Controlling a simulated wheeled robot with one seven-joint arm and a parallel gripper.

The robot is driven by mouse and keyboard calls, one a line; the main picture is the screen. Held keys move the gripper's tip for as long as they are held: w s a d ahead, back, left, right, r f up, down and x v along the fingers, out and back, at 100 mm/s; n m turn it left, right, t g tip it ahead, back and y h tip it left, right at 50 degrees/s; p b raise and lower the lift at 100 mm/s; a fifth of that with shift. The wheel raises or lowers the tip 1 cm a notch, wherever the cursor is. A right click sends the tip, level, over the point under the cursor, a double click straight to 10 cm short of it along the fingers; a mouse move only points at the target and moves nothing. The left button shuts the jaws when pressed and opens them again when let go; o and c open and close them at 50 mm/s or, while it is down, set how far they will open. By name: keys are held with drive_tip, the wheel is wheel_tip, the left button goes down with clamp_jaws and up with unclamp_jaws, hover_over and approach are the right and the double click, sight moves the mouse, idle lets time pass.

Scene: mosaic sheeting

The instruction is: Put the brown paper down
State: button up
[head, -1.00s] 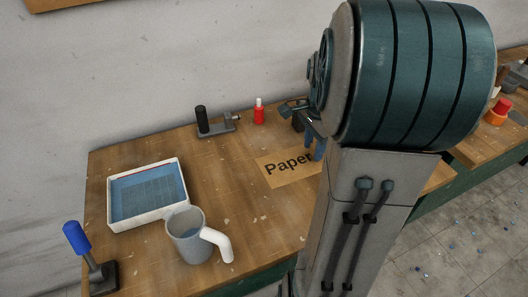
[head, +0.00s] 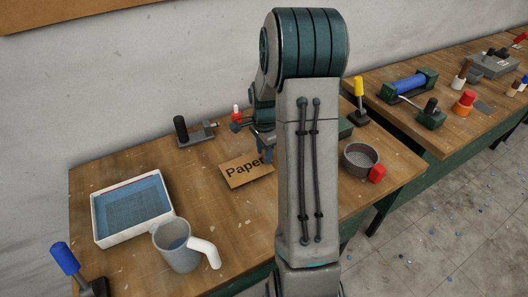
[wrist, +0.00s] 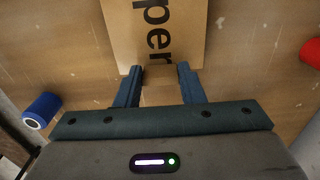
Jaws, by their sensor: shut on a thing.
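The brown paper (head: 240,173) is a flat sheet printed "Paper" in dark letters. In the head view it is over the wooden table, between the white tray and my arm. My gripper (head: 266,148) is at its right end, partly hidden by my arm. In the wrist view my gripper (wrist: 159,72) is shut on the near edge of the paper (wrist: 187,45), which stretches away beyond the fingertips. I cannot tell whether the sheet touches the table.
Bare wood lies between tray and paper. Another bench (head: 395,108) stands right.

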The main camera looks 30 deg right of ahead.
drive_tip(key=shift+f, duration=0.65)
drive_tip(key=shift+f, duration=0.1)
drive_tip(key=shift+f, duration=0.15)
drive_tip(key=o, duration=0.9)
drive_tip(key=shift+o, duration=0.2)
drive_tip(key=shift+r, duration=0.2)
